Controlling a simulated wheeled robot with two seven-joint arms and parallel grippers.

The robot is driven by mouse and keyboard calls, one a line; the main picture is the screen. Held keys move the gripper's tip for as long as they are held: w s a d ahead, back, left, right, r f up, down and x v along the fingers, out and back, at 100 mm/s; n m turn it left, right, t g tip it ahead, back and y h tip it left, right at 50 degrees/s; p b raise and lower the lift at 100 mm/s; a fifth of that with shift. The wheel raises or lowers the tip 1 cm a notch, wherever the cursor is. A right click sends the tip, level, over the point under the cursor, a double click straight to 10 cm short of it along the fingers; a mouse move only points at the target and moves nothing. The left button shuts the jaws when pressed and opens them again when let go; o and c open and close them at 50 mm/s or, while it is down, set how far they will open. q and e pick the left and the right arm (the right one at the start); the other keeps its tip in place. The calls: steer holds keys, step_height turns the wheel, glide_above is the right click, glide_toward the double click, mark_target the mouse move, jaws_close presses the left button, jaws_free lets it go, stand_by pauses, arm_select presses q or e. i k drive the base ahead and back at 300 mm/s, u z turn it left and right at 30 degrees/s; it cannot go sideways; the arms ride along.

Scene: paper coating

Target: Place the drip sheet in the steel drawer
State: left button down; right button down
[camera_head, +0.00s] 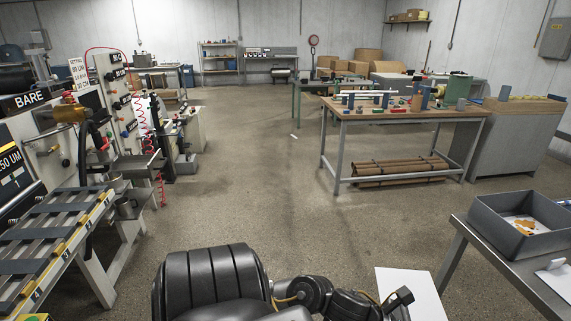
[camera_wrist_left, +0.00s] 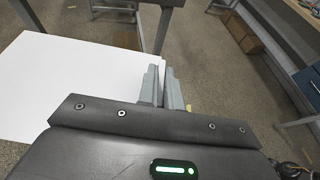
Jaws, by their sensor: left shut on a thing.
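A blank white sheet (camera_head: 420,290) is at the bottom right of the head view. It fills the left of the left wrist view (camera_wrist_left: 75,85). My left gripper (camera_wrist_left: 164,90) is shut on the sheet's edge, with the sheet spreading out to the left of the fingers. In the head view the left gripper (camera_head: 402,296) is dark and small over the sheet. A grey open-topped box (camera_head: 490,222), perhaps the steel drawer, stands on a table at the right, beyond the sheet. Inside it lies a white paper with orange stains (camera_head: 524,226). My right gripper is out of view.
The grey table (camera_head: 506,262) under the box has its near edge close to the sheet. A small white item (camera_head: 555,267) lies on it. A machine with a slatted ramp (camera_head: 45,245) stands at the left. The middle floor is clear up to a workbench (camera_head: 400,110).

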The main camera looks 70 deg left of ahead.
mark_target(133, 163)
steer(key=u, duration=0.35)
steer(key=i, duration=0.5)
steer(key=u, duration=1.55)
steer(key=i, duration=1.7)
steer(key=u, duration=1.2)
steer(key=i, duration=2.05)
steer(key=u, duration=0.45)
steer(key=i, duration=1.45)
steer(key=u, duration=0.15)
